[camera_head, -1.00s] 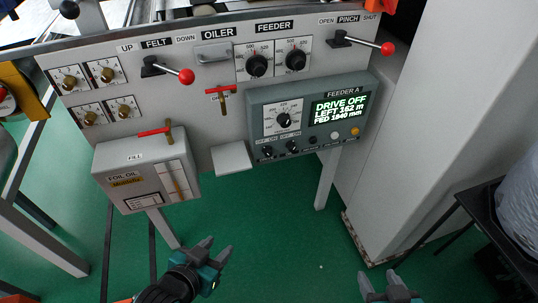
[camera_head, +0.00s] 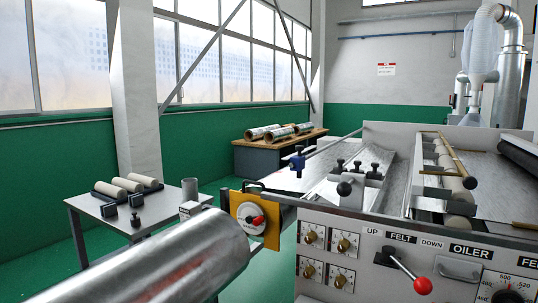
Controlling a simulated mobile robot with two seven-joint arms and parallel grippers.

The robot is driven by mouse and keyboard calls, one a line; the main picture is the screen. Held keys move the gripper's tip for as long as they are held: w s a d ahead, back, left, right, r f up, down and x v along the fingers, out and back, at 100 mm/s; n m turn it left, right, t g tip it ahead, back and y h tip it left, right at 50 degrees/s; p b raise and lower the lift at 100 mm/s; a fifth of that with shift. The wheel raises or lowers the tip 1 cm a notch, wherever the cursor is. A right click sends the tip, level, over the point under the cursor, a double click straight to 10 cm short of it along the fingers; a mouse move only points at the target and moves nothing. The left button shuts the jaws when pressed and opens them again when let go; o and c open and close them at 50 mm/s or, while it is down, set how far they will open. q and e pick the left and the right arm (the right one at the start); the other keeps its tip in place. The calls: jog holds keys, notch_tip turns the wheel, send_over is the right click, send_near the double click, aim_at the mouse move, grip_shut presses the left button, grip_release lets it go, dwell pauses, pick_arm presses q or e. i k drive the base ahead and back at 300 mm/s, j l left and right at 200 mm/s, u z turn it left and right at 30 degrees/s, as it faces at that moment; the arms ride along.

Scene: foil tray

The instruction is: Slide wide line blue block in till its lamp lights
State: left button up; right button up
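A small blue block (camera_head: 297,163) with a dark knob on top sits at the far left part of the machine's metal bed (camera_head: 318,178), left of several dark knobs (camera_head: 350,168). It is small in the head view, and I cannot tell how far in it sits. No lit lamp can be made out near it. Neither of my grippers shows in the head view now.
A large foil roll (camera_head: 165,262) fills the lower left, with a yellow plate (camera_head: 250,222) at its end. A grey side table (camera_head: 95,212) holds several pale rollers. The front panel (camera_head: 395,235) carries dials and a red-knobbed FELT lever (camera_head: 405,270).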

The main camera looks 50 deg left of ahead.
aim_at(299, 160)
jog(key=u, duration=1.45)
